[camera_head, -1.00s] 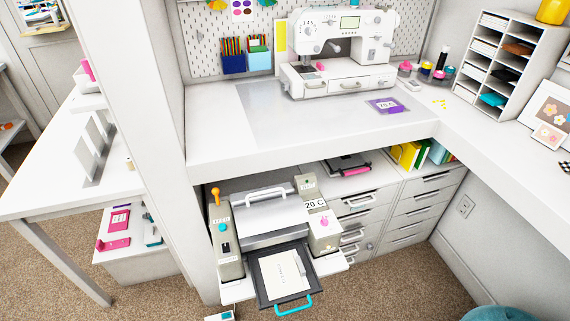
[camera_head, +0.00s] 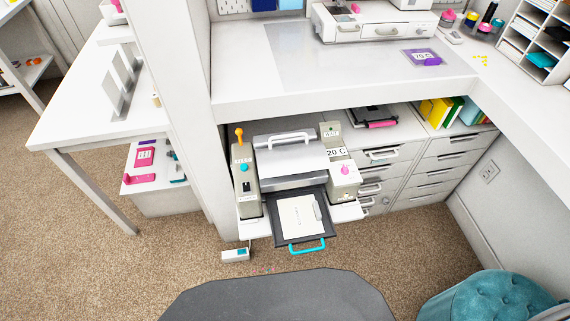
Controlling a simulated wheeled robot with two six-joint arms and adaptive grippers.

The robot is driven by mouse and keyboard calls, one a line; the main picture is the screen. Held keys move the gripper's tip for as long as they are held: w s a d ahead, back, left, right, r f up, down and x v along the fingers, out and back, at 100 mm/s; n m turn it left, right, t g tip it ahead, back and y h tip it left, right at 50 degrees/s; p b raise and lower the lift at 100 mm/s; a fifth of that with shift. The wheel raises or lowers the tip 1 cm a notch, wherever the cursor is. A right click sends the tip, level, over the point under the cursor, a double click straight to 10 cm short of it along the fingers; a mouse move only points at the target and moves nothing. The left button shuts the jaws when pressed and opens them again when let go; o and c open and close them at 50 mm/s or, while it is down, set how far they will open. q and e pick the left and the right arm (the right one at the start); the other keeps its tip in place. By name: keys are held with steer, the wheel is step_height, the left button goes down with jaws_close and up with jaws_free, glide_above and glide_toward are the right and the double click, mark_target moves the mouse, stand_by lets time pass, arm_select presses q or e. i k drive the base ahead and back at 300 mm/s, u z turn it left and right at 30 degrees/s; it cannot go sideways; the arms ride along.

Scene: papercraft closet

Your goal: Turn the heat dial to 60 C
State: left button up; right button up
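The heat press machine (camera_head: 288,150) stands on a low shelf under the white desk. A small display (camera_head: 337,152) on its right post reads "20 C". A pink dial (camera_head: 345,169) sits on the right side block just below that display. A pull-out tray (camera_head: 328,232) with a teal handle (camera_head: 307,246) extends from the front, with a pale sheet (camera_head: 300,214) on it. Neither of my grippers is in view.
A teal tufted stool (camera_head: 485,296) stands at the lower right. A small white box (camera_head: 235,254) lies on the carpet left of the tray. White drawers (camera_head: 448,162) stand right of the machine. The desk top (camera_head: 290,75) overhangs it.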

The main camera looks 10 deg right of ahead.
mark_target(344, 170)
steer(key=z, duration=2.45)
steer(key=i, duration=0.4)
steer(key=u, duration=2.45)
